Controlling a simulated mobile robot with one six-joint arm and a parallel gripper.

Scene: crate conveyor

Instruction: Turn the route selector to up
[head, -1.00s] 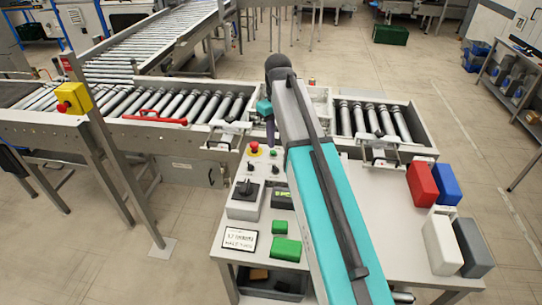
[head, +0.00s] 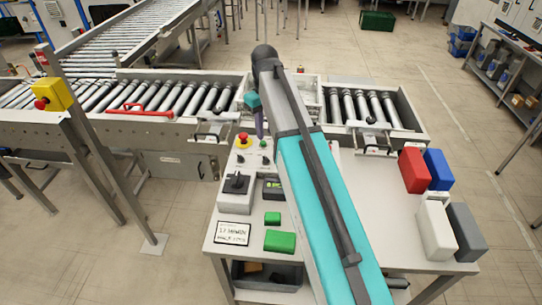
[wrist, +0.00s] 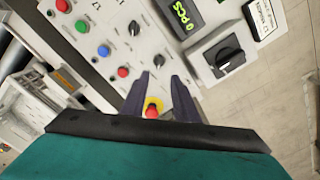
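A grey box (head: 236,196) with a large black rotary knob (head: 236,183) stands on the left of the white table; the knob also shows in the wrist view (wrist: 228,57). A smaller black knob (wrist: 134,28) sits on the button panel. I cannot read which one is labelled as the route selector. My gripper (wrist: 160,76) is open and empty over the panel. A red stop button with a yellow collar (wrist: 152,108) shows between its dark fingers, and also in the head view (head: 243,140). In the head view my gripper (head: 259,130) is partly hidden by my arm.
Green, blue and red buttons (wrist: 103,50) surround the small knob. A display reading 0 PCS (wrist: 181,14) lies beside the box. Green blocks (head: 279,240) and a sign (head: 232,233) lie nearer. Red (head: 414,170) and blue bins (head: 439,169) stand right. A roller conveyor (head: 190,97) runs behind.

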